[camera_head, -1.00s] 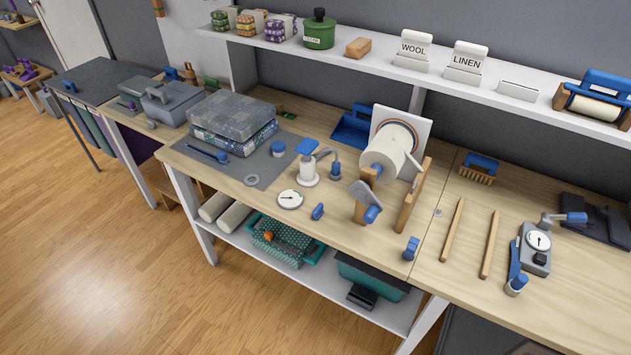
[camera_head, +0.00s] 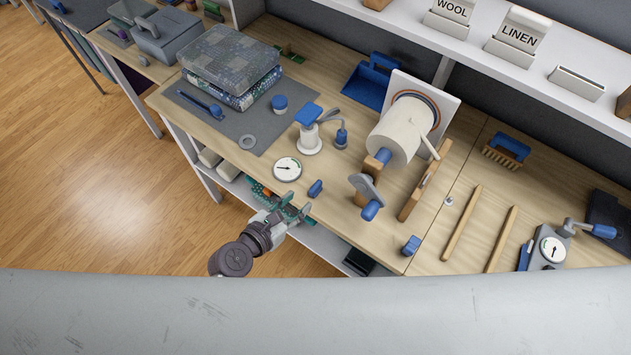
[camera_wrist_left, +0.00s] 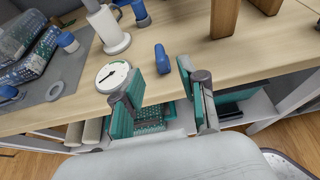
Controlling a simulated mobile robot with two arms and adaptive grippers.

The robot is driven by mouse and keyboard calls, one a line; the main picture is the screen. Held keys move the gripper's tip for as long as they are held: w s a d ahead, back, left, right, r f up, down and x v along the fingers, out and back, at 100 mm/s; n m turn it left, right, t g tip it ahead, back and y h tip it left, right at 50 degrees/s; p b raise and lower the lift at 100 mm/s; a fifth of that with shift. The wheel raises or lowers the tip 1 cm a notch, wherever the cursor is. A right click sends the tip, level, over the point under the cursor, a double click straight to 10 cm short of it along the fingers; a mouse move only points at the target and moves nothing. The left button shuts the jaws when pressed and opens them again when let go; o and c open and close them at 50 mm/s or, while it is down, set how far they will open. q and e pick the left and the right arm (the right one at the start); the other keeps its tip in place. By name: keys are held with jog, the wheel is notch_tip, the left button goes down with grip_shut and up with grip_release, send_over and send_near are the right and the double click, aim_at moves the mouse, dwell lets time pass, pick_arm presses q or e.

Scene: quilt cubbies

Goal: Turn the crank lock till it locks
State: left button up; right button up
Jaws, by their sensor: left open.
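A white roll (camera_head: 397,135) sits on a wooden stand on the bench, with a grey crank ending in a blue handle (camera_head: 371,209) at its near side. Another crank with a blue handle (camera_head: 603,231) sits on a grey box with a round dial (camera_head: 552,250) at the right. I cannot tell which is the crank lock. My left gripper (camera_head: 295,207) is open and empty at the bench's front edge, left of the roll's crank and apart from it. In the left wrist view the open fingers (camera_wrist_left: 158,88) point toward a small blue block (camera_wrist_left: 162,58). My right gripper is not in view.
A white dial (camera_head: 287,169) and a white post with a blue top (camera_head: 309,130) stand near my left gripper. A blue clip (camera_head: 411,245) is at the front edge. Wooden sticks (camera_head: 462,222) lie to the right.

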aim_at(314, 187)
pick_arm(q)
jog(key=x, duration=0.8)
jog(key=shift+w, duration=0.1)
jog(key=shift+w+d+f, duration=0.1)
jog(key=shift+w+f, duration=0.1)
jog(key=shift+w, duration=0.05)
jog(key=shift+w+d, duration=0.15)
jog(key=shift+f, duration=0.1)
grip_shut()
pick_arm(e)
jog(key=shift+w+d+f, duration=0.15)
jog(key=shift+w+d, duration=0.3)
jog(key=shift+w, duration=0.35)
